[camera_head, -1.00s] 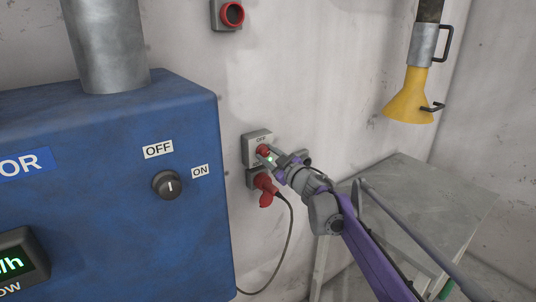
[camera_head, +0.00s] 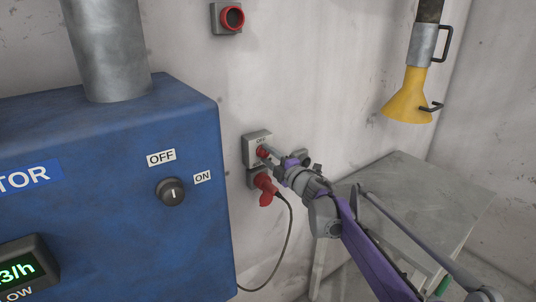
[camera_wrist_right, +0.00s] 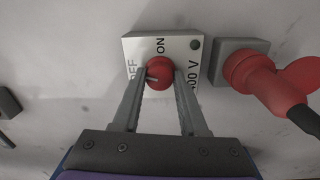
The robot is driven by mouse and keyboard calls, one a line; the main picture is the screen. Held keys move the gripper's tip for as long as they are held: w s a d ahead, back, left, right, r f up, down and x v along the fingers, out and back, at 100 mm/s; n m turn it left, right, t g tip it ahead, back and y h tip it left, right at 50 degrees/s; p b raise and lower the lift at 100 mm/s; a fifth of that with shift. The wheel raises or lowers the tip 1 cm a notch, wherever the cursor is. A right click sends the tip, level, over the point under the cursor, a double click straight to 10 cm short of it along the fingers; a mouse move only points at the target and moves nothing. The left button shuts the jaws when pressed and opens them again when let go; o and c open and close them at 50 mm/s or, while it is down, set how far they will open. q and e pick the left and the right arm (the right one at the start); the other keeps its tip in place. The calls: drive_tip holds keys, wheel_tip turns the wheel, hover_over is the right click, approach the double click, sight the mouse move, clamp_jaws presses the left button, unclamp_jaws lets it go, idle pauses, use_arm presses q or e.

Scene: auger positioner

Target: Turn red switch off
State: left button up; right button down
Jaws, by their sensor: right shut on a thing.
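The red switch (camera_head: 262,151) is a round knob on a light grey plate (camera_head: 257,136) on the wall. In the right wrist view the red knob (camera_wrist_right: 160,68) sits between my right gripper's fingertips (camera_wrist_right: 160,76), which are shut on it from both sides. A short pale mark shows on the knob's left side, towards the OFF lettering. ON is above the knob, and a small dark green lamp (camera_wrist_right: 195,44) at the plate's corner looks unlit. In the head view my right gripper (camera_head: 268,155) reaches the plate from the right. My left gripper is out of view.
A red plug (camera_head: 265,188) with a cable sits just below the plate. The blue cabinet (camera_head: 110,220) with a black knob (camera_head: 170,191) stands at left. A grey table (camera_head: 420,210) and a yellow funnel (camera_head: 409,98) are at right.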

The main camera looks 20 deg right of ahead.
drive_tip(key=shift+r+n+p, duration=0.1)
drive_tip(key=shift+n+p, duration=0.25)
drive_tip(key=shift+n, duration=1.25)
drive_tip(key=shift+c, duration=2.2)
unclamp_jaws()
drive_tip(key=shift+s, duration=0.1)
drive_tip(key=b+v, duration=0.1)
drive_tip(key=v, duration=0.9)
drive_tip(key=shift+s+d, duration=0.2)
drive_tip(key=shift+s, duration=0.1)
